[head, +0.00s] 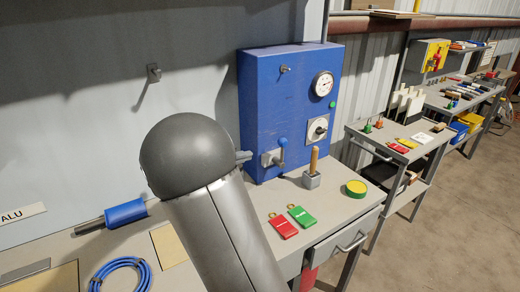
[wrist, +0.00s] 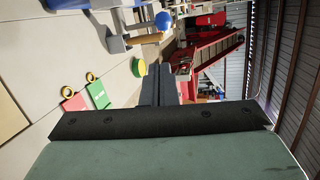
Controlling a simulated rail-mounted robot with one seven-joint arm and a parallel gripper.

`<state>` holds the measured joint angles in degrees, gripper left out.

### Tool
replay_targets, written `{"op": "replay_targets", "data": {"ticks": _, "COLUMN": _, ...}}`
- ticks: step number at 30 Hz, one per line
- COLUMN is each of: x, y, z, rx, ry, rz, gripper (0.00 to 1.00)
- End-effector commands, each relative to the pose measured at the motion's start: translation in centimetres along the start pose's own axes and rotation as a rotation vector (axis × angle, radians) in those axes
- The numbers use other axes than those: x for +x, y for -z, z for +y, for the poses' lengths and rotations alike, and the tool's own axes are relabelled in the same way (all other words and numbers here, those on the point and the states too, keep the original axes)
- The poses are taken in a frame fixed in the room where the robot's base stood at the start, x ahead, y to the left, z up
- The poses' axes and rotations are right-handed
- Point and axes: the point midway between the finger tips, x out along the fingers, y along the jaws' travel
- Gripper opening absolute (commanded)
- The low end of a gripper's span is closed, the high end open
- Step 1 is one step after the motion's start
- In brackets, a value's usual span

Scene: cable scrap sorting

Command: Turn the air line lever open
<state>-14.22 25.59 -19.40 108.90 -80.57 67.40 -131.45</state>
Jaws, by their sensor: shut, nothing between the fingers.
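The blue panel box (head: 262,110) stands at the back of the bench against the wall. Low on its front is a lever with a blue handle (head: 283,142) on a grey metal mount; the handle points roughly upward. A blue knob (wrist: 162,21), apparently that lever's, shows at the top of the wrist view. My gripper (wrist: 158,72) is shut and empty in the wrist view, its dark fingers together and apart from the knob. In the head view my arm covers most of the gripper; a small grey tip shows left of the lever.
A wooden-handled tool in a grey block (head: 312,178) stands before the box. A red tag (head: 283,226), a green tag (head: 302,216) and a yellow-green round (head: 356,188) lie on the bench. The box also carries a gauge (head: 322,84) and a rotary switch (head: 317,130).

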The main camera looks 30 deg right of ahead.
Motion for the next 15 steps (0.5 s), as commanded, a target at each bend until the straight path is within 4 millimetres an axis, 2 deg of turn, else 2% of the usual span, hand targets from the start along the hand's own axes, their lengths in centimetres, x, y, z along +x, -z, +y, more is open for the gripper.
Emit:
{"op": "replay_targets", "data": {"ticks": 4, "x": 0.13, "y": -1.22, "z": -0.06, "rx": -0.098, "ry": 0.046, "rz": -0.027, "gripper": 0.0}}
{"op": "replay_targets", "data": {"ticks": 15, "x": 0.33, "y": -1.25, "z": -0.15, "rx": -0.104, "ry": 0.048, "rz": -0.027, "gripper": 0.0}}
